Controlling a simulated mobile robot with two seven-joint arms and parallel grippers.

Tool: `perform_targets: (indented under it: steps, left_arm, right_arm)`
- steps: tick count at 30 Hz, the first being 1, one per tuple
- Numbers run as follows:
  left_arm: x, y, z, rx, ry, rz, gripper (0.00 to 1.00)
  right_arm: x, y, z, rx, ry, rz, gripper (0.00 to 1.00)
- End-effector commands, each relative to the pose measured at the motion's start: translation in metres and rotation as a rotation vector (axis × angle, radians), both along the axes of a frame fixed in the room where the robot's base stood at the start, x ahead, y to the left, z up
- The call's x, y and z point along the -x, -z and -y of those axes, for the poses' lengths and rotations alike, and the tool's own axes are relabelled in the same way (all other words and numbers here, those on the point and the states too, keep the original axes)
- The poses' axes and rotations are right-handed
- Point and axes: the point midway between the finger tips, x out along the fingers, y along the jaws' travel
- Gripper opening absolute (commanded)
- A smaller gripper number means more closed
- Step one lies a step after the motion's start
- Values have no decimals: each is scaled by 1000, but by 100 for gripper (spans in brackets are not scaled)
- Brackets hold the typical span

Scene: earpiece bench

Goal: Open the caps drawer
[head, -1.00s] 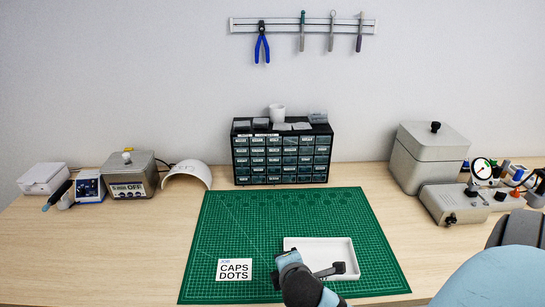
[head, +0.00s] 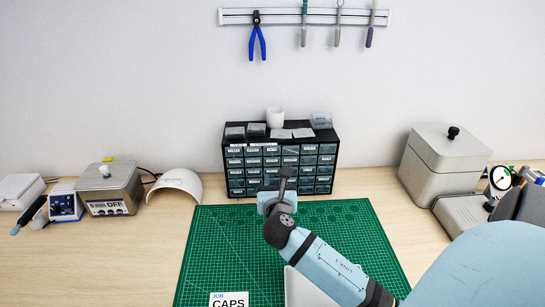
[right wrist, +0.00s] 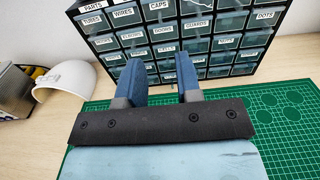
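The black cabinet of small labelled drawers (head: 228,170) stands at the back of the bench. In the right wrist view a drawer labelled CAPS (right wrist: 158,6) is in the topmost visible row, third from the left, cut by the picture's top edge. No drawer visibly sticks out. My right gripper (head: 285,178) is in front of the cabinet's lower middle and hides some drawers. In the right wrist view its two blue fingers (right wrist: 160,62) are apart with nothing between them, pointing at the cabinet below the CAPS drawer. My left gripper is not in view.
A green cutting mat (head: 220,245) lies before the cabinet, with a job card (head: 229,300) and a white tray (head: 298,288) partly behind my arm. A white cup (head: 275,117) and small boxes sit on the cabinet. A white curved shell (head: 174,184) stands left, a grey box (head: 445,165) right.

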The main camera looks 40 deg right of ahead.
Motion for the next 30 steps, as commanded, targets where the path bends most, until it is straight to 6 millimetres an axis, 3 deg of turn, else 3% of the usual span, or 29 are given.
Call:
perform_targets:
  steps: [9,15,29,30]
  left_arm:
    - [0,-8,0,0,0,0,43]
    - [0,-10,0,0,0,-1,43]
    - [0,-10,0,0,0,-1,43]
    - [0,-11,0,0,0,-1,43]
  right_arm:
    - [-53,-2,45,0,1,1,32]
    - [-75,-1,64,-1,1,0,32]
    - [-85,0,71,-2,-1,1,32]
    - [-84,0,71,-2,-1,1,23]
